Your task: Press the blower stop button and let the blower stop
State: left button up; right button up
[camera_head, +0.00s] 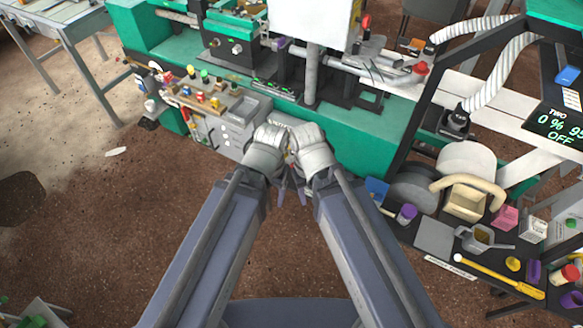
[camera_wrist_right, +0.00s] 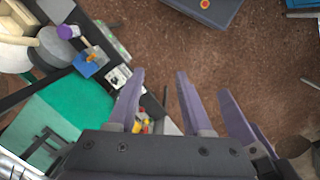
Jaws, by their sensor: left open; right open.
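I cannot pick out the blower stop button with certainty in either view. White ribbed hoses (camera_head: 503,68) run at the upper right, one down to a black fitting (camera_head: 457,120). A dark display (camera_head: 560,124) at the right edge reads "TWO", "0 %" and "OFF". My left gripper (camera_head: 282,192) and my right gripper (camera_head: 301,192) point down close together in front of the green machine, apart from it. In the right wrist view, purple fingers stand apart with nothing between them, and my right gripper (camera_wrist_right: 159,92) is open. My left gripper is open and holds nothing visible.
The green machine (camera_head: 350,142) stands ahead. A bench (camera_head: 222,105) with coloured knobs stands at left. A grey table (camera_head: 55,20) stands far left.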

jog(key=shift+c, duration=0.2)
grip_shut()
dwell(0.3)
dwell(1.3)
